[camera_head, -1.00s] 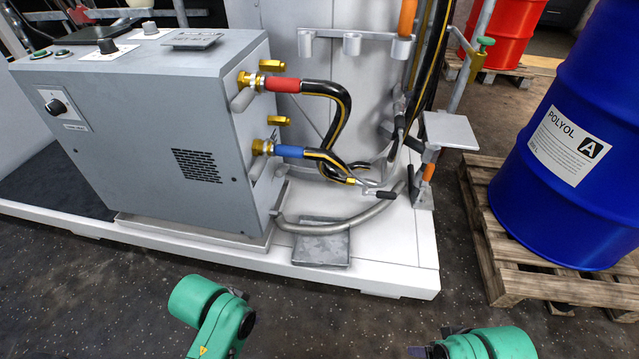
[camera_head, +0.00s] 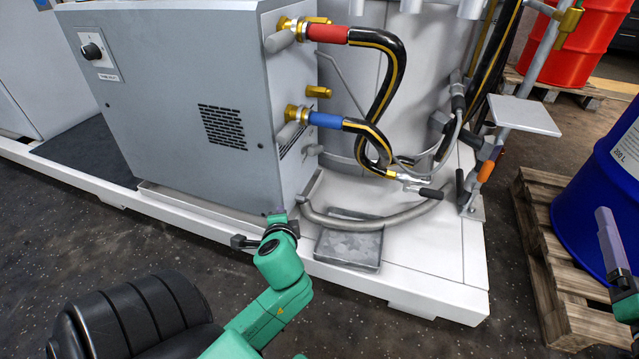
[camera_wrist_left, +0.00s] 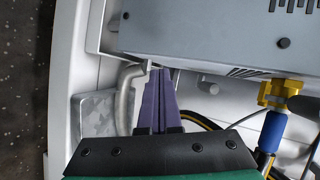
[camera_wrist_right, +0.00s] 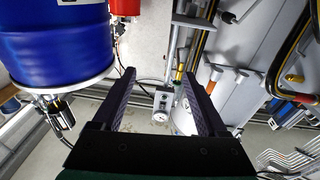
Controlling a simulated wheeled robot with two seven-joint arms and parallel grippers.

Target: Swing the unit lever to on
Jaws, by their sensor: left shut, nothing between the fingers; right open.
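The unit is the grey box (camera_head: 205,95) on the white platform, with a round black knob (camera_head: 91,51) on its front. No part is clearly marked as the on lever. Small grey stubs stick out of its right side, one near the blue hose fitting (camera_head: 325,119); a stub also shows in the left wrist view (camera_wrist_left: 208,87). My left gripper (camera_head: 276,218) is low by the box's bottom right corner; its fingers (camera_wrist_left: 157,95) are shut and empty, close to the bent grey pipe (camera_wrist_left: 130,88). My right gripper (camera_wrist_right: 166,90) is open and empty, near the blue drum (camera_head: 595,205).
Striped hoses (camera_head: 385,75) loop out from the box's right side. A wooden pallet (camera_head: 550,270) and a post with a small shelf (camera_head: 525,115) stand at right.

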